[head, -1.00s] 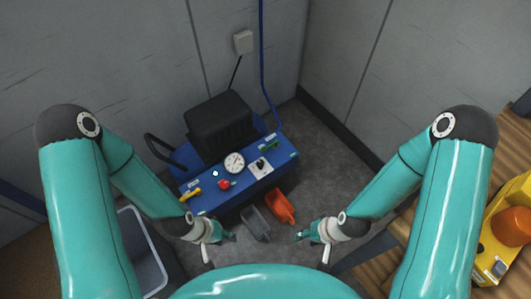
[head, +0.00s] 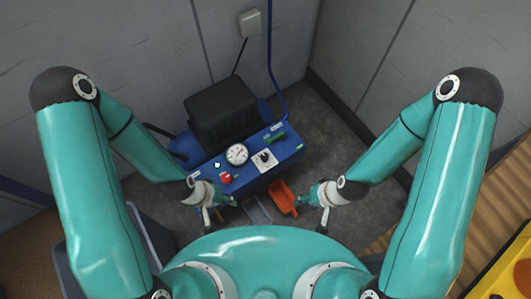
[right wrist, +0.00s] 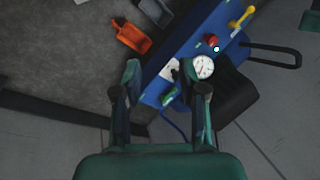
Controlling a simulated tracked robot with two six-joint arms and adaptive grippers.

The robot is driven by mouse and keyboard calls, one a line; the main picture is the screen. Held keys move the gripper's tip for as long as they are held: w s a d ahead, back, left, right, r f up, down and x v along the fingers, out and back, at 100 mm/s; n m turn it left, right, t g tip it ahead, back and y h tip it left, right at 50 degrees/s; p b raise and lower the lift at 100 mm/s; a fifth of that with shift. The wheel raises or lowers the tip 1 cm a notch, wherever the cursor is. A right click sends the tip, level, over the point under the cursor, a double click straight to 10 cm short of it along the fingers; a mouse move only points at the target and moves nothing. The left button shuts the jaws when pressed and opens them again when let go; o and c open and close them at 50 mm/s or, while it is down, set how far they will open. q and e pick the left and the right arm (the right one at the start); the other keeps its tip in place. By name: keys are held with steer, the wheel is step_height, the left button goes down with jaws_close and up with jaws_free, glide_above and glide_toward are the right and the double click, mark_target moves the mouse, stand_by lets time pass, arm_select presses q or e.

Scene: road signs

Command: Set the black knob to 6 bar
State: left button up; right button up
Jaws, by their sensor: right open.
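The black knob (head: 264,157) sits on a white plate on the blue compressor panel (head: 200,171), right of the round white pressure gauge (head: 237,154). The dial marks are too small to read. In the right wrist view the gauge (right wrist: 203,67) is clear, and the white plate (right wrist: 170,70) shows between my fingers. My right gripper (head: 308,198) is open and empty, in front of the panel and to the knob's right; its two fingers (right wrist: 167,84) show apart in the wrist view. My left gripper (head: 220,205) is by the panel's front left; its jaws are unclear.
A red knob (head: 226,178) and a green lever (head: 275,139) are also on the panel. A yellow lever (right wrist: 242,17) shows in the right wrist view. An orange scoop (head: 283,197) and a grey bin (head: 257,210) stand on the floor between my grippers.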

steer(key=shift+o, duration=2.1)
steer(key=w+a+f+n+b, duration=0.3)
steer(key=w+f+n+b, duration=0.4)
steer(key=w+f+b, duration=0.2)
steer(key=shift+a+f, duration=0.2)
steer(key=shift+a, duration=0.1)
steer(key=n+h+b, duration=0.4)
steer(key=n+b, duration=1.7)
steer(key=b, duration=0.1)
glide_above(265, 155)
step_height(265, 155, down, 5)
steer(key=shift+g, duration=0.3)
step_height(265, 155, down, 16)
steer(key=b, duration=0.5)
steer(key=shift+f, duration=0.2)
steer(key=c, duration=1.1)
